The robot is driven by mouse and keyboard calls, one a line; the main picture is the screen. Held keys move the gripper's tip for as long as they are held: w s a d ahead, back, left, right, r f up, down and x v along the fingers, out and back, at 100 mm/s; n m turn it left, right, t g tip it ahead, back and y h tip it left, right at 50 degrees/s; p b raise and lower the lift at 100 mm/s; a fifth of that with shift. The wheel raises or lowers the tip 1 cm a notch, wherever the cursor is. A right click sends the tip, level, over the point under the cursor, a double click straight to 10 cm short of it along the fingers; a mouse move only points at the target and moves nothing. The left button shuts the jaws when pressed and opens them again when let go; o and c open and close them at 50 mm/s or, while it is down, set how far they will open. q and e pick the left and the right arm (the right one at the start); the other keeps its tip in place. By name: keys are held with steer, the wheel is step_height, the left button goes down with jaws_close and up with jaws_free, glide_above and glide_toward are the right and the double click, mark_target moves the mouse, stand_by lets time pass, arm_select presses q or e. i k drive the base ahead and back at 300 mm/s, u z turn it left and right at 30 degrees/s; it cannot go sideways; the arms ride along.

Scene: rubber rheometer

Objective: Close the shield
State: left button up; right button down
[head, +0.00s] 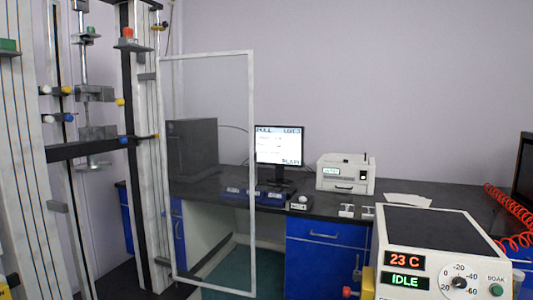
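The shield (252,150) is a tall clear panel in a thin white frame. Its left edge runs along the right upright (148,150) of the tall testing machine. The panel swings out to the right of the machine, so it stands open. The machine's grips and rods (93,93) show uncovered between the uprights. No handle can be made out on the shield. Neither of my grippers shows in this view.
A grey control box (432,222) reading 23 C and IDLE stands at the front right. Behind are a dark bench with blue cabinets (322,258), a monitor (279,145), a white printer-like device (345,174) and a red coiled hose (507,212). Open floor (232,262) shows through the shield.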

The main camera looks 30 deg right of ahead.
mark_target(252, 153)
steer(key=z, duration=1.05)
steer(key=i, duration=1.1)
steer(key=u, duration=0.1)
